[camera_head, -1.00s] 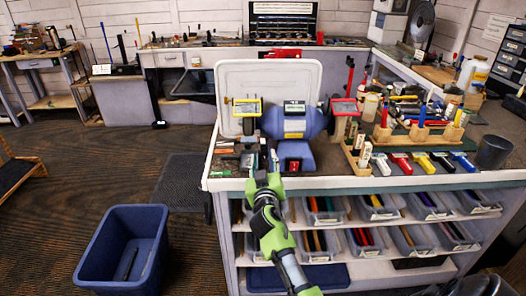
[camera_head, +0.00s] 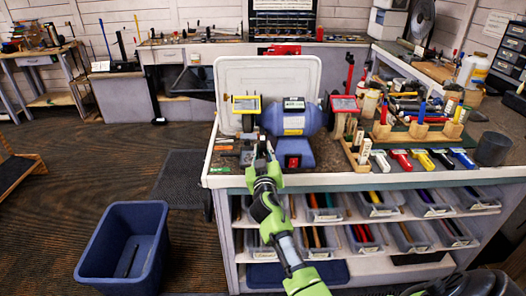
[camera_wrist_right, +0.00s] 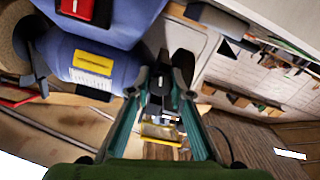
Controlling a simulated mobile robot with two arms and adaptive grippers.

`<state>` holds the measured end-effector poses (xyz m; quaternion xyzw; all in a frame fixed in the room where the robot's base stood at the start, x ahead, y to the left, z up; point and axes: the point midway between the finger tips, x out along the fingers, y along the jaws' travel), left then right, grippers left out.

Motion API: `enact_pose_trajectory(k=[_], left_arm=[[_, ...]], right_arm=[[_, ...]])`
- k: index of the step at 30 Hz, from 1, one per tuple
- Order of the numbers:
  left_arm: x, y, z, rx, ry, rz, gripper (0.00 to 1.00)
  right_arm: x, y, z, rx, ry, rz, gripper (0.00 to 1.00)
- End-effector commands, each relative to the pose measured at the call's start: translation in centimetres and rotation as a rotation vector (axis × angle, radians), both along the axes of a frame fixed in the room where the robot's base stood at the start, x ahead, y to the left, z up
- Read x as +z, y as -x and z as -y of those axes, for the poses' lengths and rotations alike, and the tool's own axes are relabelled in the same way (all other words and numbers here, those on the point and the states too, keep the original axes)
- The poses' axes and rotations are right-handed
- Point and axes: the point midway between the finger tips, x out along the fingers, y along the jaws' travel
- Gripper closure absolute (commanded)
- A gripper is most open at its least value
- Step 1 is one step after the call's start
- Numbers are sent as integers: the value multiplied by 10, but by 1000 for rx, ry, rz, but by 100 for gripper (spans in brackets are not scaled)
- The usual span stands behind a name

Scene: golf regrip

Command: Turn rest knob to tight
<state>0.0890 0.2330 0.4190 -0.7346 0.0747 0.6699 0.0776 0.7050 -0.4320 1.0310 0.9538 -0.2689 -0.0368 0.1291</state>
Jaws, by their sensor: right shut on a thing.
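The blue bench grinder (camera_head: 293,119) stands on the workbench, with a red switch on its base. Its left end has a yellow-framed shield (camera_head: 246,104), and the left rest lies below it. My right gripper (camera_head: 262,150) reaches to the grinder's left front, beside its base. In the right wrist view, its two teal fingers (camera_wrist_right: 160,88) close around a small dark part, which looks like the rest knob (camera_wrist_right: 157,84). The knob is mostly hidden by the fingers, and its turn cannot be read. The blue grinder body (camera_wrist_right: 75,62) is close beside the fingers.
A white tray (camera_head: 224,78) stands upright behind the grinder. A wooden block (camera_head: 357,155) and several coloured clamps lie to the right. Bins with grips fill the shelves below. A blue tub (camera_head: 118,245) stands on the floor at left.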

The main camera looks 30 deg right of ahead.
Motion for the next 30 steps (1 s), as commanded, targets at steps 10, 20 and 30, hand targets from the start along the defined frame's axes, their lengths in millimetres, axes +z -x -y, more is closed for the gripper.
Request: enact_pose_trajectory(k=[10, 20, 30], left_arm=[[-41, 0, 0, 0, 0, 0, 63], [-41, 0, 0, 0, 0, 0, 63], [-41, 0, -2, 1, -2, -1, 63]], right_arm=[[-3, 0, 0, -1, -218, 135, 100], [-1, 0, 0, 0, -245, 149, 100], [0, 1, 1, 0, -243, 149, 64]])
